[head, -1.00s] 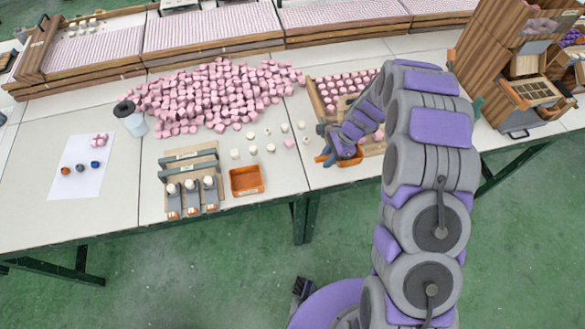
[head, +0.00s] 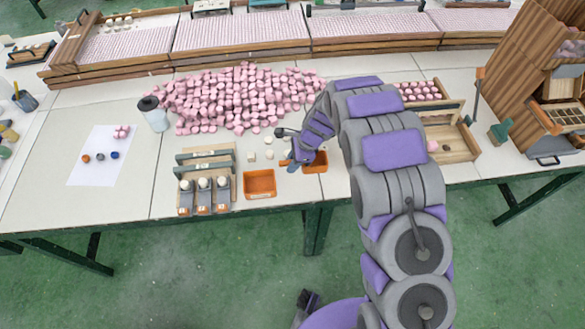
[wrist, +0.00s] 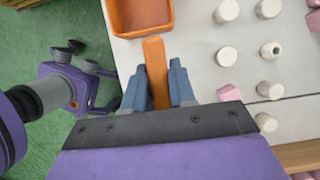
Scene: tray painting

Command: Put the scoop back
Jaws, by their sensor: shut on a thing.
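My gripper (head: 295,158) is shut on the handle of the orange scoop (head: 316,162), above the front part of the table. In the wrist view my gripper's blue-grey fingers (wrist: 158,92) flank the orange scoop handle (wrist: 155,62), whose end sticks out past them. The scoop's pan shows just right of my gripper in the head view; in the wrist view it is hidden. An orange bin (head: 260,196) stands on the table left of my gripper. It also shows at the top of the wrist view (wrist: 170,20), just beyond the handle end.
Small white pieces (wrist: 226,57) stand near the bin. A pink pile (head: 230,100) lies behind. A wooden rack (head: 232,186) with white-topped grey holders stands left of the bin. A wooden tray (head: 470,148) lies right, partly behind my arm. The table's front edge is close.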

